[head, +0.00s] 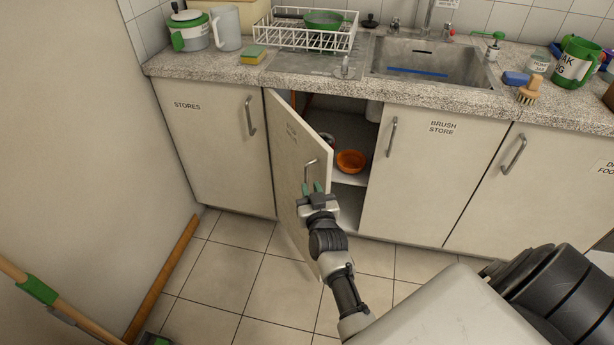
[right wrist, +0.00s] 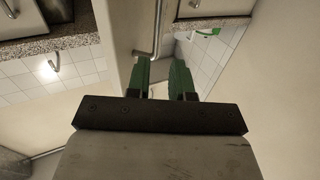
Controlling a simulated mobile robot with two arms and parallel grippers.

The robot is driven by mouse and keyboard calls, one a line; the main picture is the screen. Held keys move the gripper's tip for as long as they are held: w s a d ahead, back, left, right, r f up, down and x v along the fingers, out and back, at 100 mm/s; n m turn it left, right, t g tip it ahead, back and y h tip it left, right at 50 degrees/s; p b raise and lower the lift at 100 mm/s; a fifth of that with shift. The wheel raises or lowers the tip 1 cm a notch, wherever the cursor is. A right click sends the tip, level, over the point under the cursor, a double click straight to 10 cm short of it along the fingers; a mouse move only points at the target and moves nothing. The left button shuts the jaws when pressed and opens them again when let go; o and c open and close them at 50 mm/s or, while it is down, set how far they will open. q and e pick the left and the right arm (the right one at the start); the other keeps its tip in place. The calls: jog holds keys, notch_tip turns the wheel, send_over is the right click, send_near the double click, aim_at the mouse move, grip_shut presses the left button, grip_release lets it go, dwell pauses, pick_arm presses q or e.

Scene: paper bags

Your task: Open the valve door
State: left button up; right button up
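The valve door (head: 297,145) is the pale cabinet door left of the sink's middle. It stands part way open, swung outward, with a small label too blurred to read. Its metal bar handle (head: 311,171) is near its free edge; the handle also shows in the right wrist view (right wrist: 157,25). My right gripper (head: 313,188) is just below and in front of the handle. Its green fingers (right wrist: 164,75) are apart, with the handle's end close to the left fingertip; I see nothing gripped between them. My left gripper is not in view.
An orange bowl (head: 351,161) sits on a shelf inside the cabinet. The stores door (head: 211,145) and brush store door (head: 417,180) are shut on either side. A broom (head: 50,297) leans at the lower left. Tiled floor (head: 235,275) is clear before the stores door.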

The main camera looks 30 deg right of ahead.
jog(key=shift+v, duration=1.75)
jog(key=shift+c, duration=0.5)
